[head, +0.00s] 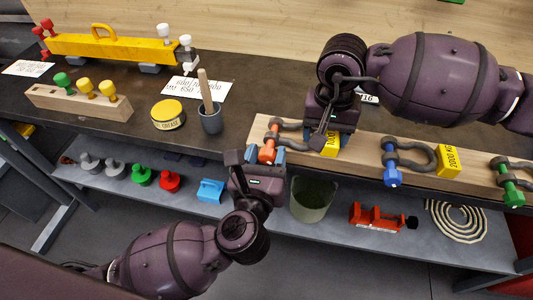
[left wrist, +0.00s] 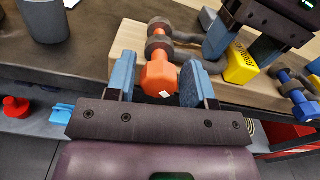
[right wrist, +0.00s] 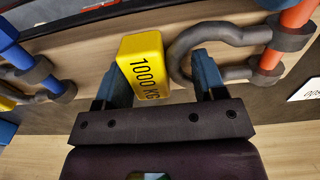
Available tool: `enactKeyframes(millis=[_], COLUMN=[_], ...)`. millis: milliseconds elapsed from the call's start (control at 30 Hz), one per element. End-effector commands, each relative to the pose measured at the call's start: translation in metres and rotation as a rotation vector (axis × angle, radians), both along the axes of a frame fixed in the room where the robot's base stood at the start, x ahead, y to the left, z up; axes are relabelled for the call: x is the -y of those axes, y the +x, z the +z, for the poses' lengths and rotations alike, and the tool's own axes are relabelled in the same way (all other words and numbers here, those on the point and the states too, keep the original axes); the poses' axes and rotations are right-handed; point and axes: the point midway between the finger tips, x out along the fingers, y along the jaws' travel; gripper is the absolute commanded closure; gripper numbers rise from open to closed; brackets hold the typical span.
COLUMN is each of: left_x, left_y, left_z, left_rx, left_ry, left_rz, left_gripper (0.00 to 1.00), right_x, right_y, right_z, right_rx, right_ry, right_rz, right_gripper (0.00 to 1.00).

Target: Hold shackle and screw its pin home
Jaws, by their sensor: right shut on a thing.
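The grey shackle with the orange pin (head: 290,124) lies on the wooden board, its bow toward the right and its yellow 1000 KG tag (right wrist: 143,67) at the bow's end. My right gripper (right wrist: 160,80) is shut across the tag and the bow's end, one finger inside the loop. My left gripper (left wrist: 157,82) is open. Its fingers stand either side of the orange pin's hex head (left wrist: 158,76), with a gap on the left and the right finger close to the head. In the left wrist view, a length of the pin's shank shows between the head and the far eye.
The board (head: 370,172) also bears a blue-pin shackle (head: 405,155) and a green-pin shackle (head: 512,180). A dark cup (head: 211,122) with a wooden stick and a yellow grease tin (head: 168,114) stand at left. A lower shelf holds a green bucket (head: 311,203).

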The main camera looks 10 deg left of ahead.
Motion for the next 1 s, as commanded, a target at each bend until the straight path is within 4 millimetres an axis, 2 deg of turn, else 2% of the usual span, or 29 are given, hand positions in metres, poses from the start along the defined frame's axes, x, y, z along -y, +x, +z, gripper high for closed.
enactKeyframes(millis=[33, 233, 633, 1000], left_x=[0.0000, 0.0000, 0.0004, 0.0015], left_y=[-0.0001, -0.0002, -0.0005, -0.0006], left_z=[0.0006, 0.0006, 0.0005, 0.0004], left_rx=[0.001, 0.001, 0.000, 0.001], left_ry=[0.000, 0.000, 0.081, 0.382], left_rz=[0.000, 0.000, 0.001, 0.001], left_gripper=[0.59, 0.89, 0.89, 0.89], right_x=[-0.0004, -0.0004, -0.0003, -0.0002], right_y=[0.0003, 0.0004, 0.0004, 0.0006], right_z=[0.0016, 0.0016, 0.0016, 0.0016], right_rx=[0.002, 0.002, 0.002, 0.003], right_ry=[0.002, 0.002, 0.001, 0.001], right_rz=[0.000, 0.000, 0.000, -0.001], right_gripper=[0.64, 0.64, 0.64, 0.64])
